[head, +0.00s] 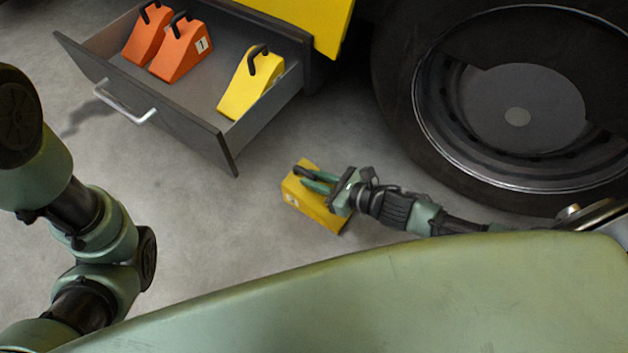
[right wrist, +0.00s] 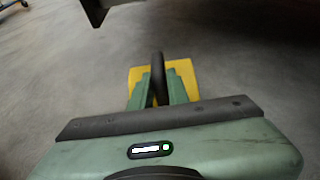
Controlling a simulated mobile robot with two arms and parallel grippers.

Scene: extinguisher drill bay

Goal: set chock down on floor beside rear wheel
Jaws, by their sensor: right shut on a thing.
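A yellow chock (head: 316,208) is in my right gripper (head: 318,181), left of the big wheel (head: 517,100). The gripper is shut on the chock's dark handle. In the right wrist view, the green fingers (right wrist: 160,92) close on the black handle, with the yellow chock (right wrist: 189,75) behind them. I cannot tell whether the chock touches the floor (head: 232,215). My left arm shows at the left, but its gripper is out of view.
An open grey drawer (head: 215,145) with a silver handle holds two orange chocks (head: 180,52) and another yellow chock (head: 250,88). The drawer's front corner is up and left of my right gripper. Bare floor lies between the drawer and the wheel.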

